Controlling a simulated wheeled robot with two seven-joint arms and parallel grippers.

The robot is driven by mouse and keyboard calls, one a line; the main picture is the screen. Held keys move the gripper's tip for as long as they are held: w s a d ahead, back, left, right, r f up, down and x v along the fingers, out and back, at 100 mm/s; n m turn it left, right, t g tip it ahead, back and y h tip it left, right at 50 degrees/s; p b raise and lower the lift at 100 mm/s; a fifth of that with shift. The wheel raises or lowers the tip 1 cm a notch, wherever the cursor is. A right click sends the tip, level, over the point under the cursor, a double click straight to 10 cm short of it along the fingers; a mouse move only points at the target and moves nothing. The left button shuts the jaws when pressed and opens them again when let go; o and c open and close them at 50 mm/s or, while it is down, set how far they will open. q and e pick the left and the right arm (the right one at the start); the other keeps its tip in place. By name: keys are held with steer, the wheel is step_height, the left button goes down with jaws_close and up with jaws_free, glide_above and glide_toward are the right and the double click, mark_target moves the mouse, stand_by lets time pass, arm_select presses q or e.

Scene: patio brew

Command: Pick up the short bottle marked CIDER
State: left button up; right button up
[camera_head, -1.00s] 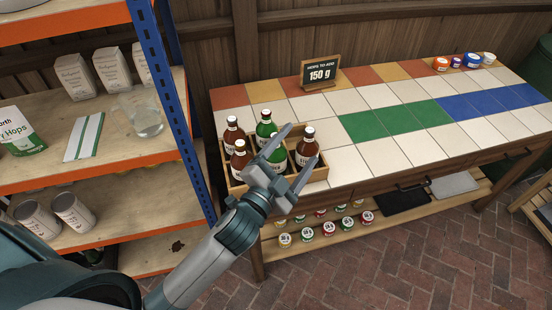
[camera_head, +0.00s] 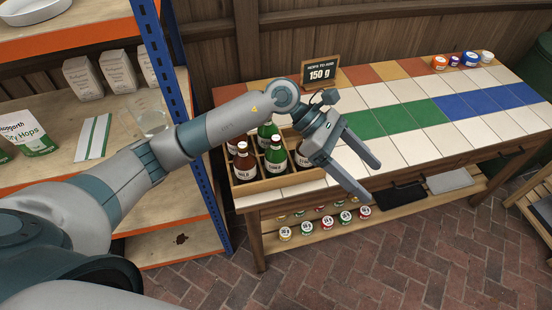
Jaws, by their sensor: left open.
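A wooden divided crate (camera_head: 268,184) stands at the left end of the tiled table. It holds several bottles, brown and green, all upright. A brown bottle (camera_head: 243,165) and a green bottle (camera_head: 276,160) stand in the front row. Another green bottle (camera_head: 266,132) is behind them. A brown bottle at the right is partly hidden by my left gripper. The labels are too small to read, so I cannot tell which bottle is marked CIDER. My left gripper (camera_head: 373,182) is open and empty, to the right of the crate, above the table's front edge. My right gripper is not in view.
The tiled table (camera_head: 470,130) is largely clear to the right. A black sign (camera_head: 320,73) reading 150 g stands behind the crate. Small tubs (camera_head: 470,59) sit at the back right. A shelf unit with a blue post (camera_head: 195,150) stands close at left. Jars (camera_head: 325,223) line the lower shelf.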

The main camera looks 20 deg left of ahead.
arm_select(q)
steer(key=w+a+y, duration=0.3)
steer(key=a+y, duration=0.1)
steer(key=a, duration=0.4)
steer(key=w+a+m+t+y+p, duration=0.1)
steer(key=w+a+y, duration=0.2)
steer(key=a, duration=0.4)
steer(key=w+a+t+y, duration=0.1)
steer(key=w+a+y, duration=0.3)
steer(key=a, duration=0.4)
steer(key=shift+w+a+r+m+y+p, duration=0.15)
steer(key=shift+a+r+m+y+p, duration=0.05)
steer(key=shift+a+m+y+p, duration=0.15)
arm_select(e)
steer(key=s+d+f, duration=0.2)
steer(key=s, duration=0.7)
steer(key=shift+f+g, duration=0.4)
arm_select(q)
steer(key=shift+d+f, duration=0.1)
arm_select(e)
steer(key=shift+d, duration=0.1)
